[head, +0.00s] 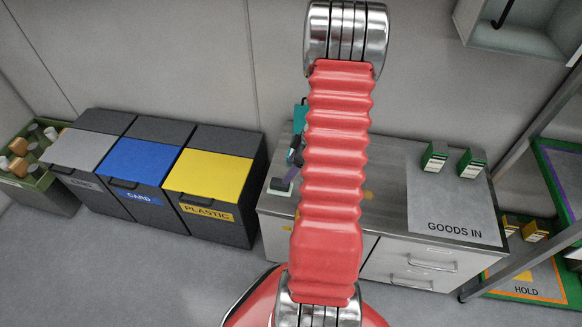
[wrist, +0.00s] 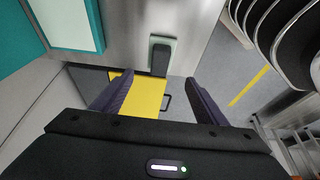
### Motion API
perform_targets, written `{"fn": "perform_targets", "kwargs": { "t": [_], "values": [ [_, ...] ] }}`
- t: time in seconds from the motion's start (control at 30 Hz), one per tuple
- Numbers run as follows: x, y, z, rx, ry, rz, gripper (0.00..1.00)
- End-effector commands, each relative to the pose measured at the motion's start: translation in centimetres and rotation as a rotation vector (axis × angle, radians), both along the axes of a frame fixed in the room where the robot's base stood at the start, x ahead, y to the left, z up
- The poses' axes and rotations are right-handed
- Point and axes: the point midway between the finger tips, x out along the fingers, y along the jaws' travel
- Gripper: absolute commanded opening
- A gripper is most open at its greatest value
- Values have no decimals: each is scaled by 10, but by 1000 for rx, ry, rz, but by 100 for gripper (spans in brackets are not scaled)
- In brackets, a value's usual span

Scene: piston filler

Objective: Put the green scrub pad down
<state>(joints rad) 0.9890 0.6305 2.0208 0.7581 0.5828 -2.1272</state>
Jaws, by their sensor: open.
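My gripper (wrist: 159,78) is open, its two dark purple fingers spread apart with nothing held between them. In the head view my gripper (head: 294,154) is partly hidden behind my red arm. A small pale-green piece with a dark block on top, which looks like the green scrub pad (wrist: 170,43), lies on the steel counter (wrist: 190,20) near its edge. It appears just beyond and between the fingertips; I cannot tell the exact gap. In the head view the pad (head: 281,187) shows at the counter's left end, below the gripper.
A teal thing with a pale panel (wrist: 75,22) stands beside the pad. The yellow-lidded plastic bin (head: 210,175) is left of the counter, beside blue and grey bins. Green-and-white boxes (head: 435,157) stand on the GOODS IN mat (head: 440,205). Shelving is at right.

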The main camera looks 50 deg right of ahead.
Motion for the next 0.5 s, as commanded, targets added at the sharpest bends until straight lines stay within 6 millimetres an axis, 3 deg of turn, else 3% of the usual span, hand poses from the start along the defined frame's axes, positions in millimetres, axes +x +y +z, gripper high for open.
{"fn": "perform_targets", "kwargs": {
  "t": [0.5],
  "values": [
    [4,4,7,-2,0,1,67]
  ]
}}
